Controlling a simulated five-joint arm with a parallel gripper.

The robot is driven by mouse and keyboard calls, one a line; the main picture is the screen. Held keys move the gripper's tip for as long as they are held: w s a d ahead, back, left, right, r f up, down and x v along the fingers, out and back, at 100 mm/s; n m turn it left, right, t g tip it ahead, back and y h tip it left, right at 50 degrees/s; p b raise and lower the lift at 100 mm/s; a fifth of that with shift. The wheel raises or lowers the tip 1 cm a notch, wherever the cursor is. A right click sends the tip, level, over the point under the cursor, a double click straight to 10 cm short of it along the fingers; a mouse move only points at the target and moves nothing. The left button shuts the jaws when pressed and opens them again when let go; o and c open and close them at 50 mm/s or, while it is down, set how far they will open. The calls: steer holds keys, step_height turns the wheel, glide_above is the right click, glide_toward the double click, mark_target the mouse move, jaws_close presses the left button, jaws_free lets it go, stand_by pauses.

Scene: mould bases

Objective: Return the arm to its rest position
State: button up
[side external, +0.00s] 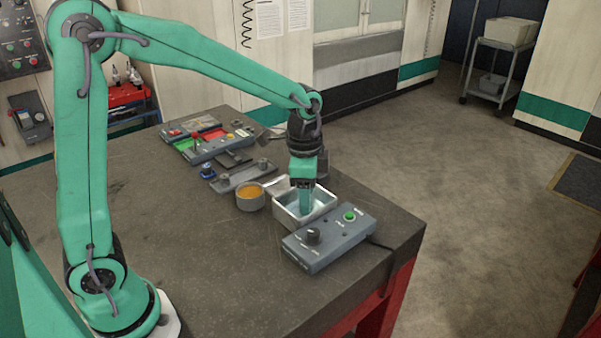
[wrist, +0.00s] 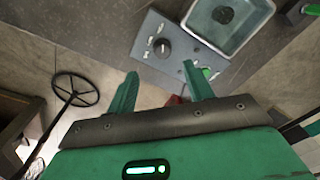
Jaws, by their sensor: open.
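My gripper (side external: 306,208) hangs from the extended arm, pointing down at the square metal basin (side external: 280,208) near the table's right edge. In the side view its fingers overlap the basin's opening; I cannot tell whether they are inside or in front of it. In the wrist view my gripper (wrist: 160,68) shows two green fingers spread apart with nothing held between them. The basin (wrist: 193,36) lies at the upper right there, with pale contents and a dark, rounded shape in it. My arm is reached out over the table.
A grey control box (side external: 325,240) with a knob and green button stands beside the basin. A round cup (side external: 250,202) with orange contents is left of it. Several panels and trays (side external: 205,145) line the table's back. The table's front left (side external: 200,240) is clear.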

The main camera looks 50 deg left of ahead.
steer(key=s+a+r+n+t, duration=0.2)
steer(key=s+r+n, duration=0.2)
steer(key=s, duration=0.4)
steer(key=s+a+r+n+t, duration=0.2)
steer(key=s+r+n, duration=0.3)
steer(key=s, duration=0.4)
steer(key=shift+s+a+t, duration=0.25)
steer(key=shift+t, duration=0.25)
